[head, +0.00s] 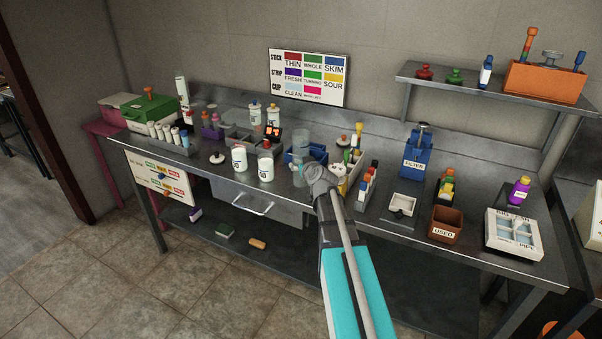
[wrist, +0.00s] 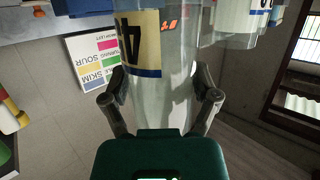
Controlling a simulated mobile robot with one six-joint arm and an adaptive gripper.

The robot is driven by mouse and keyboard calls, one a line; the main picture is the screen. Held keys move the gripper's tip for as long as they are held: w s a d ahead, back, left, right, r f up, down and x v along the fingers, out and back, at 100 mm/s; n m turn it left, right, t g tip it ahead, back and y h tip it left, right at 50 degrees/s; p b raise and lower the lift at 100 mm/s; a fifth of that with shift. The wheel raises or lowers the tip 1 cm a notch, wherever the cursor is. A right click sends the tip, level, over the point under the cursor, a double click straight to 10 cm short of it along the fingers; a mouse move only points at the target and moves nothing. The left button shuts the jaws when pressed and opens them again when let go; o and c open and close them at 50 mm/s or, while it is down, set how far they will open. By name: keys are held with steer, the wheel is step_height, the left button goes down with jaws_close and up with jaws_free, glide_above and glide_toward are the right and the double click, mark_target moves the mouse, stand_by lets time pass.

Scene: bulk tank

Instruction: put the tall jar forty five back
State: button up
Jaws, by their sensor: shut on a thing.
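The tall jar (wrist: 175,92) is clear, with a cream label edged in blue that shows a 4; the rest of the number is cut off. My gripper (wrist: 160,85) is shut on it, one finger on each side. In the head view the jar (head: 299,146) shows as a see-through cylinder above the bench, left of my wrist. My arm hides part of it there, and I cannot tell whether its base touches the bench. Another labelled jar (wrist: 240,18) is at the upper right of the wrist view, partly cut off.
Two white labelled jars (head: 239,158) (head: 265,168) stand left of my gripper on the steel bench (head: 300,215). A blue tray (head: 318,153) is close behind the jar. A divided box (head: 347,178) with bottles is just right. A wall chart (head: 308,77) hangs behind.

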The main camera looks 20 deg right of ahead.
steer(key=shift+f+b, duration=0.55)
steer(key=shift+f, duration=0.35)
steer(key=shift+f, duration=0.15)
steer(key=o, duration=1.2)
steer(key=shift+c, duration=0.2)
steer(key=shift+r, duration=0.2)
steer(key=shift+s+r, duration=0.1)
steer(key=shift+s, duration=0.2)
steer(key=p+v, duration=0.2)
steer(key=v, duration=0.5)
steer(key=shift+a, duration=0.1)
